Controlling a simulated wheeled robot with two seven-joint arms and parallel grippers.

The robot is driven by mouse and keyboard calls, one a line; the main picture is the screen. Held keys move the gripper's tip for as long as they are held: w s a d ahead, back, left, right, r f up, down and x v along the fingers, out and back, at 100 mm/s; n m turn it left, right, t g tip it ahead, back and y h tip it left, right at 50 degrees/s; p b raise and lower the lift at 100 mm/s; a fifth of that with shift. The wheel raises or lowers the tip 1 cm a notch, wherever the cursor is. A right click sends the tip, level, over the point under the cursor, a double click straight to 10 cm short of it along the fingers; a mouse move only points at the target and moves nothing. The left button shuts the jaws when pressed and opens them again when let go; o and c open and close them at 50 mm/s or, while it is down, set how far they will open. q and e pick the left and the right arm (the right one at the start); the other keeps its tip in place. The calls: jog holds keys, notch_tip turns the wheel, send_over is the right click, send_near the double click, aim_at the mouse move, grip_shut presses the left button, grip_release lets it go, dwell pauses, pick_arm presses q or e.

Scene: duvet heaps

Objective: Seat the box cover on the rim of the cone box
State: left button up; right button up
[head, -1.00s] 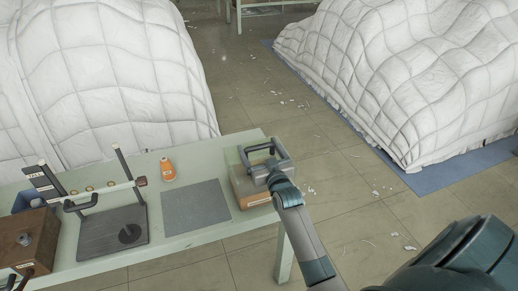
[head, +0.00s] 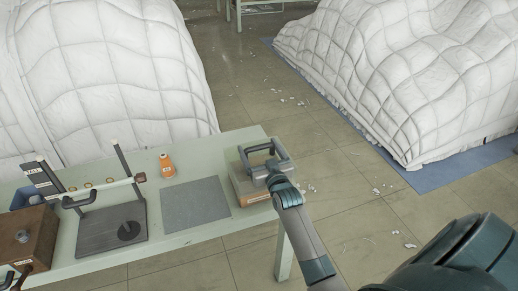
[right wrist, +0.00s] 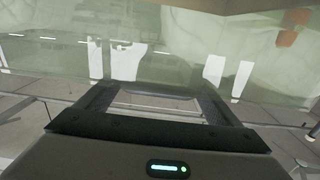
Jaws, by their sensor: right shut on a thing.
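The cone box (head: 252,198) is a low brown-orange box with a pale label on its front, at the right end of the table. A pale grey flat piece on its top (head: 236,178) looks like the box cover. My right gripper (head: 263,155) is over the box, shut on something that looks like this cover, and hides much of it. Whether the cover lies level on the rim or a little above it, I cannot tell. In the right wrist view my fingers (right wrist: 155,105) frame a pale gap. My left gripper is not in view.
On the pale green table (head: 185,240) are a grey mat (head: 196,204), an orange bottle (head: 167,166), a dark stand with posts (head: 105,233) and a brown box with a knob (head: 32,232). White duvet heaps (head: 400,75) stand beyond. Paper scraps litter the floor.

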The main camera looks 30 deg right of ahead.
jog(key=shift+f, duration=0.4)
jog(key=o, duration=1.5)
jog(key=shift+c, duration=0.2)
jog(key=shift+s, duration=0.1)
jog(key=shift+s+a+f+b, duration=0.15)
jog(key=shift+s+b, duration=0.25)
jog(key=shift+s, duration=0.15)
jog(key=b+v, duration=0.3)
jog(key=v, duration=1.3)
jog(key=shift+b, duration=0.35)
